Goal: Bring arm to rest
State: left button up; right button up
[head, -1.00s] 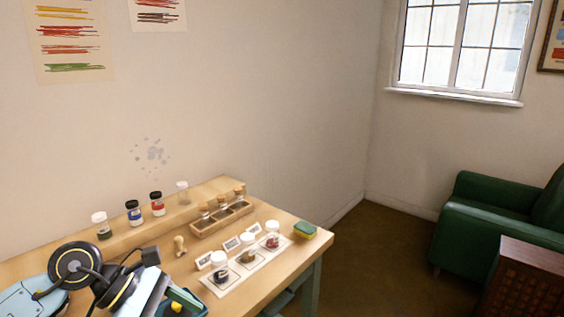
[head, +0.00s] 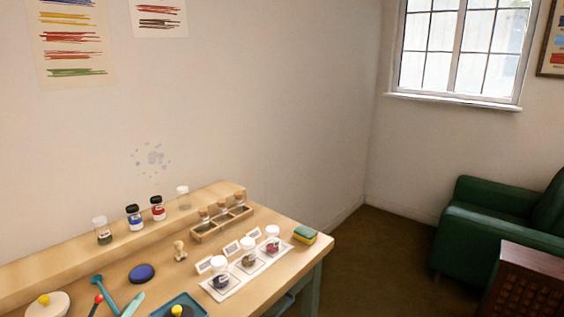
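Neither of my grippers shows in the head view, and no part of my arms is in the picture. A wooden rack (head: 207,237) with corked bottles stands behind the mat. A dark blue disc (head: 142,274) and a small wooden peg-like piece (head: 180,251) lie to the left.
Several jars, among them a blue one (head: 134,218) and a red one (head: 158,209), stand on the raised back ledge. A sponge (head: 304,235) lies near the right corner. A teal tray (head: 160,309) and tools are at the front. A green armchair (head: 485,232) is at right.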

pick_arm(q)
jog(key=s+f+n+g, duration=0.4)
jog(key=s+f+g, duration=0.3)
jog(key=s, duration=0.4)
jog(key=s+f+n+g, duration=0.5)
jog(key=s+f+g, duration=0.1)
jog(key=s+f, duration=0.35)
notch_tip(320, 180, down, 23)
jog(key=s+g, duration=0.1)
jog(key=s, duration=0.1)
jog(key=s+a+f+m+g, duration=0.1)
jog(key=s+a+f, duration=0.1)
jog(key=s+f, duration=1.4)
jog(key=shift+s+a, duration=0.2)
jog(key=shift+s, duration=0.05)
